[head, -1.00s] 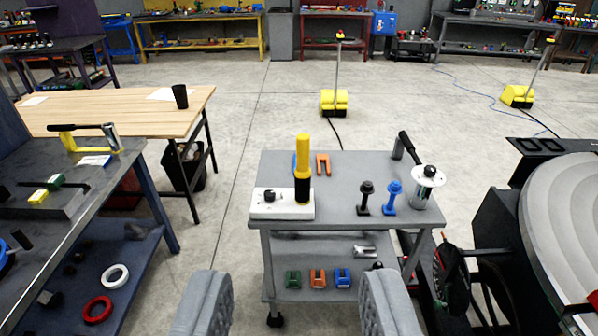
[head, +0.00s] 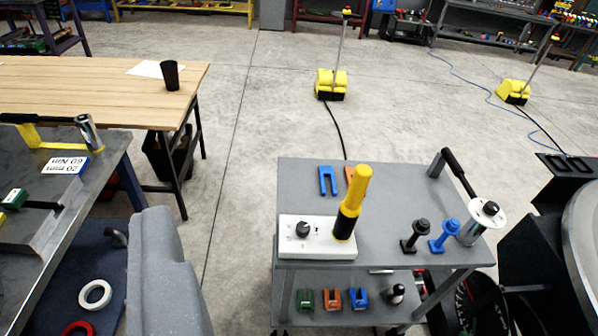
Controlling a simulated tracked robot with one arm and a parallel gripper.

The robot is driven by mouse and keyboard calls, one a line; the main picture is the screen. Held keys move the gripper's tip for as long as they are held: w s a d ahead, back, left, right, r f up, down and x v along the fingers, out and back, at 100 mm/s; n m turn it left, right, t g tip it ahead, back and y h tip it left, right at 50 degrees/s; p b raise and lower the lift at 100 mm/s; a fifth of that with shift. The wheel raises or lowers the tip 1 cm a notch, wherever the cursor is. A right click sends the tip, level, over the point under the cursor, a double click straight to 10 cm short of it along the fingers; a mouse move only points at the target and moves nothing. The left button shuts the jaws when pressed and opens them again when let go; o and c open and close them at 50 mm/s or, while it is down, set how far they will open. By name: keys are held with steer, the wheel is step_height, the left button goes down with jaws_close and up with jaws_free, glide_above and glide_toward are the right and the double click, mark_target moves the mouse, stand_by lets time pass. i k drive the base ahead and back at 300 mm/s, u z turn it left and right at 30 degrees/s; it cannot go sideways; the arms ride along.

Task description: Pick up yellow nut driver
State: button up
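The yellow nut driver (head: 352,202) has a yellow upper part and a black lower part. It stands on end at the right side of a white block with a black knob (head: 318,246), on the grey cart's top. It leans a little to the right in the picture. Its lower end is hidden by the block or inside it; I cannot tell which. One grey finger of my gripper (head: 163,270) shows at the lower left, left of the cart and apart from the driver. The other finger is out of frame. Nothing lies against the visible finger.
The grey cart (head: 400,180) also carries blue and orange forked pieces, a black and a blue upright piece (head: 443,237), and a silver cylinder (head: 475,222) with a black handle. Workbenches stand at left. A dark machine with a round grey plate (head: 583,235) is at right.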

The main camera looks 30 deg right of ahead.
mark_target(350, 208)
steer(key=i, duration=1.1)
steer(key=z, duration=0.3)
